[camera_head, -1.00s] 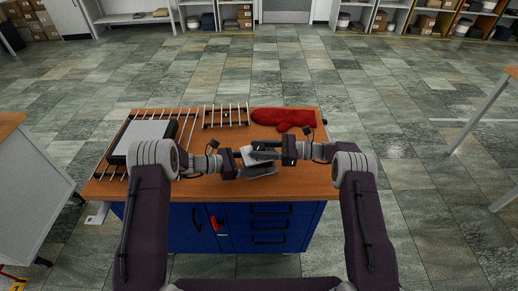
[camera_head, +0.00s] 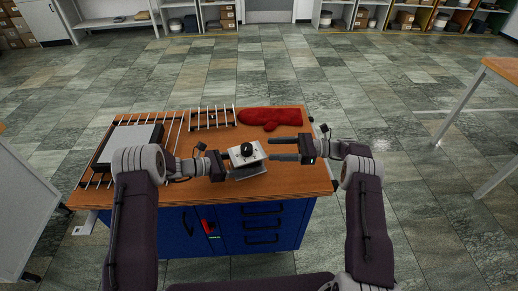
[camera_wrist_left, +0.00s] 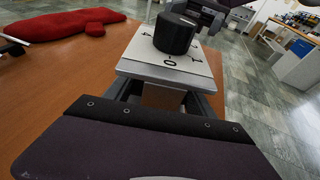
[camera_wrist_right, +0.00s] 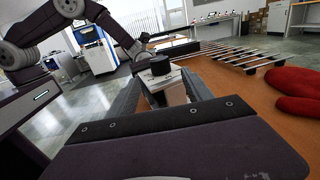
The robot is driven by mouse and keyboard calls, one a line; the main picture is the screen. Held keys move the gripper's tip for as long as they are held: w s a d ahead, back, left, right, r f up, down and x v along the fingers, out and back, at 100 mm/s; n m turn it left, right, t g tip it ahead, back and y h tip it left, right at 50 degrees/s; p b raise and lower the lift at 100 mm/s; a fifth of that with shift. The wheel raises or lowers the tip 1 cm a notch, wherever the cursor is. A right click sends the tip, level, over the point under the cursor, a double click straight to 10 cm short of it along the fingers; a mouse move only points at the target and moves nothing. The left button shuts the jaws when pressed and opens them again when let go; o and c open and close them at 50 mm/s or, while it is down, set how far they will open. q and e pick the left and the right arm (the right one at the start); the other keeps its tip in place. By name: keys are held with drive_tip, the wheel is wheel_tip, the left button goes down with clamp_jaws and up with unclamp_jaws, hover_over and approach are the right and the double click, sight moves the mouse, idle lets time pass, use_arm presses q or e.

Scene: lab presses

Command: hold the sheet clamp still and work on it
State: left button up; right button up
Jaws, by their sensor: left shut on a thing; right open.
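The sheet clamp (camera_head: 243,158) is a pale grey block with a marked top plate and a round black knob (camera_head: 246,149), on the wooden bench top. In the left wrist view the knob (camera_wrist_left: 174,33) stands on the white plate (camera_wrist_left: 150,58). My left gripper (camera_head: 226,165) is shut on the clamp's left side. My right gripper (camera_head: 270,149) is open and empty, just to the right of the clamp, its fingers pointing at it. In the right wrist view the knob (camera_wrist_right: 160,65) shows beyond and between the open fingers.
A red oven mitt (camera_head: 270,118) lies at the bench's back right. A small wire rack (camera_head: 212,117) stands at the back. A larger rack with a grey flat-topped device (camera_head: 130,144) is at the left. The bench top (camera_head: 295,182) is bare at the front right.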

drive_tip(key=shift+s+d, duration=0.1)
drive_tip(key=shift+d, duration=0.75)
drive_tip(key=m+t+h, duration=0.2)
drive_tip(key=m+t, duration=0.3)
drive_tip(key=t, duration=0.3)
approach(247, 147)
drive_tip(key=x, duration=1)
drive_tip(key=shift+a+f, duration=0.1)
drive_tip(key=shift+f, duration=0.05)
clamp_jaws()
